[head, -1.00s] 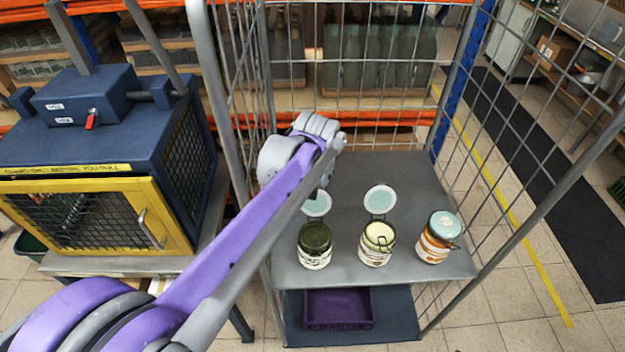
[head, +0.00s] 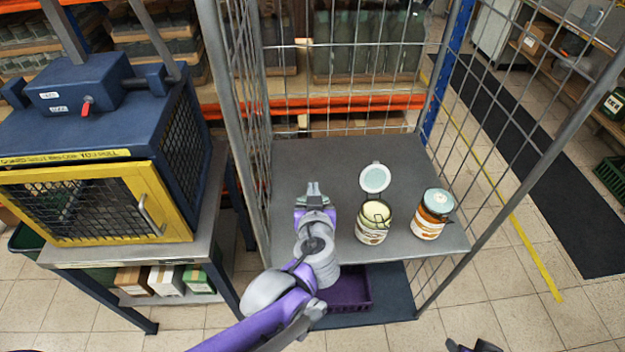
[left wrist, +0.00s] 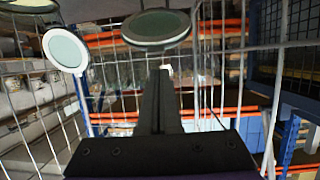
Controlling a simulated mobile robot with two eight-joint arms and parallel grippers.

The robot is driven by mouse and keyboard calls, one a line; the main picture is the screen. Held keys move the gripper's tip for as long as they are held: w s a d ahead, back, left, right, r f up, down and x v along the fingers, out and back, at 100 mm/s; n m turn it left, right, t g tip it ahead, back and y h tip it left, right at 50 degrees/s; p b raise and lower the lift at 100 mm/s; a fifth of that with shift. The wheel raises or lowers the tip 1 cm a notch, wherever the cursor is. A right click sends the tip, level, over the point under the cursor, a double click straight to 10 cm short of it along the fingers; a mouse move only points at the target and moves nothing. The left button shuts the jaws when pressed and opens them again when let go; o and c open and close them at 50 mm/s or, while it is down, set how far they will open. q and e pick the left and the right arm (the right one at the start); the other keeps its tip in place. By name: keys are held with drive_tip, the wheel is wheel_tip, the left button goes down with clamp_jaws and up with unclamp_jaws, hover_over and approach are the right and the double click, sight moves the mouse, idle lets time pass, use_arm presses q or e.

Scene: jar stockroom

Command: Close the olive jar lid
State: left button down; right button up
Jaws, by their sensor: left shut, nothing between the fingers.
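My left gripper (head: 314,188) is shut and empty over the left part of the grey cart deck (head: 345,165). It and its arm hide the olive jar, with its dark green contents, in the head view. A dark part at the bottom edge of the head view looks like my right gripper (head: 474,346).
An open jar with pale contents (head: 373,222) stands right of my left gripper, its lid (head: 375,178) up. Further right is a closed orange-banded jar (head: 432,214). Wire mesh and posts (head: 234,130) enclose the cart. The deck behind the jars is clear.

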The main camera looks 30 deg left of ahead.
use_arm(q)
drive_tip(key=s+f+t+b, duration=0.1)
drive_tip(key=b, duration=0.1)
drive_tip(key=s+d+f+t+y+b, duration=0.1)
drive_tip(key=f+b, duration=0.1)
drive_tip(key=s+d+f+t+y+b, duration=0.1)
drive_tip(key=s+f+b, duration=0.1)
drive_tip(key=shift+f+t, duration=0.25)
drive_tip(key=shift+t, duration=0.05)
drive_tip(key=shift+s+d+f+b, duration=0.2)
drive_tip(key=shift+f+b, duration=0.5)
drive_tip(key=shift+b, duration=0.05)
use_arm(e)
wheel_tip(320, 180, down, 10)
drive_tip(key=s, duration=0.2)
drive_tip(key=shift+s+r+g, duration=0.2)
drive_tip(key=shift+g, duration=0.1)
